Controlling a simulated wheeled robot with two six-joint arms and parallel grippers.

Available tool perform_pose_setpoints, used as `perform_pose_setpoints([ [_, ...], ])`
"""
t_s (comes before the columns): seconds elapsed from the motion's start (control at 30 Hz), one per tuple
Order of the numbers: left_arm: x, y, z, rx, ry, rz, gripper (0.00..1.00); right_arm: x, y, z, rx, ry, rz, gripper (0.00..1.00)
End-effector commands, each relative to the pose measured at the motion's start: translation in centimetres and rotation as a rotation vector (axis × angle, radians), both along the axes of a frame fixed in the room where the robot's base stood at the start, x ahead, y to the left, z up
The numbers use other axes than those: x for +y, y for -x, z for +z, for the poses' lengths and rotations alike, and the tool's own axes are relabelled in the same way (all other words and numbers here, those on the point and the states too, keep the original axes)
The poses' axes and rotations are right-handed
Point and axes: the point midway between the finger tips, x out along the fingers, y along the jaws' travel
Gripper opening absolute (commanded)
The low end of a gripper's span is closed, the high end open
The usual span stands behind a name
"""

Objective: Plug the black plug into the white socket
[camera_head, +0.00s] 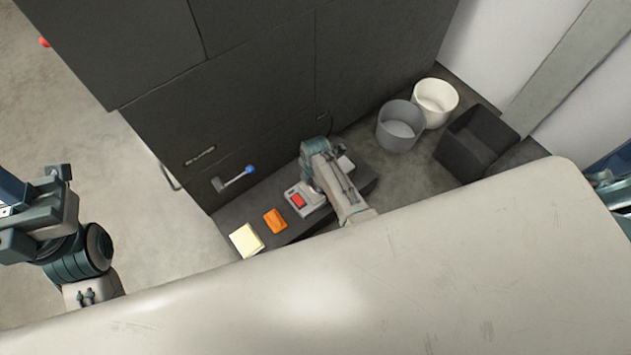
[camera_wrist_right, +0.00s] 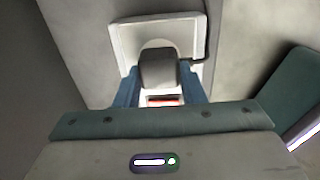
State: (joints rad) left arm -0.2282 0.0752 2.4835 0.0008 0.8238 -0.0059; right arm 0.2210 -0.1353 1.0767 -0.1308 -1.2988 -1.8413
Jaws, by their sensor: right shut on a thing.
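My right gripper (camera_wrist_right: 159,80) has its two blue fingers on either side of a dark grey, blocky plug (camera_wrist_right: 157,66) and is shut on it. The plug is in front of the white socket (camera_wrist_right: 124,39), over its round recess. I cannot tell how deep the plug sits. In the head view my right gripper (camera_head: 316,152) is low by the dark cabinet front; its fingers and the plug are hidden there. My left gripper (camera_head: 42,215) is at the left, away from the cabinet; its jaw opening is unclear.
On a dark ledge (camera_head: 285,240) lie a yellow pad (camera_head: 246,240), an orange block (camera_head: 275,221) and a white device with a red face (camera_head: 304,199). A blue-ended handle tool (camera_head: 233,179) is nearby. A grey bin (camera_head: 401,126), white bin (camera_head: 436,102) and black bin (camera_head: 477,140) stand right.

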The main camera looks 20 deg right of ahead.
Motion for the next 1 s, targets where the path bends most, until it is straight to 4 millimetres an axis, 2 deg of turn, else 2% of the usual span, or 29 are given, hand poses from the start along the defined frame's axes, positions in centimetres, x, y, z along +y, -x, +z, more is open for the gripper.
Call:
perform_pose_setpoints([
  [0.23,0.00,0.00,0.01,0.000,0.000,0.000,0.36,-0.02,0.02,0.00,0.000,0.000,0.000,0.27],
  [0.27,0.00,0.00,0.01,0.000,0.000,0.000,0.36,-0.02,0.02,0.00,0.000,0.000,0.000,0.42],
  [0.37,0.00,0.00,0.02,-0.001,0.000,0.000,0.36,-0.01,0.04,-0.01,0.001,0.000,0.000,0.62],
  [0.57,0.00,0.01,0.03,-0.001,0.000,0.000,0.36,-0.02,0.03,-0.01,0.001,0.000,0.000,0.62],
  [0.7,0.00,0.01,0.03,-0.001,0.000,0.000,0.36,-0.01,0.03,-0.01,0.000,0.000,0.000,0.87],
  [1.0,0.00,0.01,0.03,-0.001,0.000,0.000,0.36,0.01,0.00,0.00,0.000,0.000,0.000,0.87],
])
